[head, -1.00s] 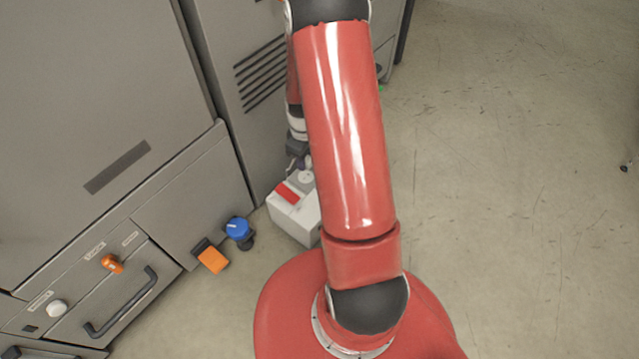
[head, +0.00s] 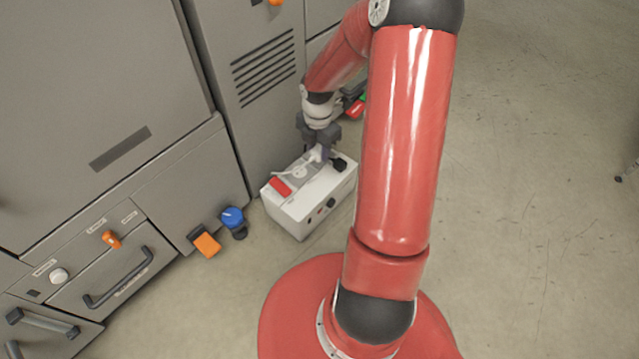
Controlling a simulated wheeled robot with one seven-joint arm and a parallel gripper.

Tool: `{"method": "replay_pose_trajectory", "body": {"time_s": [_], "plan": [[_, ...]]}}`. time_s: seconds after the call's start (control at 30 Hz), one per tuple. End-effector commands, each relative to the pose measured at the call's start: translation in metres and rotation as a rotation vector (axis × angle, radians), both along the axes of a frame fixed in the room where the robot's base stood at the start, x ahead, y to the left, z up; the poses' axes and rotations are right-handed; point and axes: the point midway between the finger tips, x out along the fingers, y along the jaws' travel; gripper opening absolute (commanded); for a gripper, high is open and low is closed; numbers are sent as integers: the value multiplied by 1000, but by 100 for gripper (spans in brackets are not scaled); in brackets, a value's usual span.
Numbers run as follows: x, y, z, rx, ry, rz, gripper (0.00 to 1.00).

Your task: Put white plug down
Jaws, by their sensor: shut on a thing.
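My gripper (head: 320,150) points down over the white box (head: 305,225) on the floor. It is shut on the white plug (head: 313,156), a small pale shape at the fingertips that they partly hide. A pale cord seems to run left from it over the box top. A round socket (head: 299,172) shows on the box top, just left of and below the plug. I cannot tell whether the plug touches the box.
The box top also has a red switch (head: 280,186) and a black plug (head: 339,165). Grey cabinets (head: 180,185) stand close behind and left. A blue knob (head: 232,217) and an orange block (head: 207,244) sit left of the box.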

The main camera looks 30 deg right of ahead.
Motion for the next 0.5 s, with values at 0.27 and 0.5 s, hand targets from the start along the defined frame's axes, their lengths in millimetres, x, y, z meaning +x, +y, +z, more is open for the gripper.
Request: {"method": "replay_pose_trajectory", "body": {"time_s": [0.27, 0.5], "plan": [[0, 0, -77, 1, 4, 0, 0], [0, 0, -101, 0, 0, -3, 0]]}}
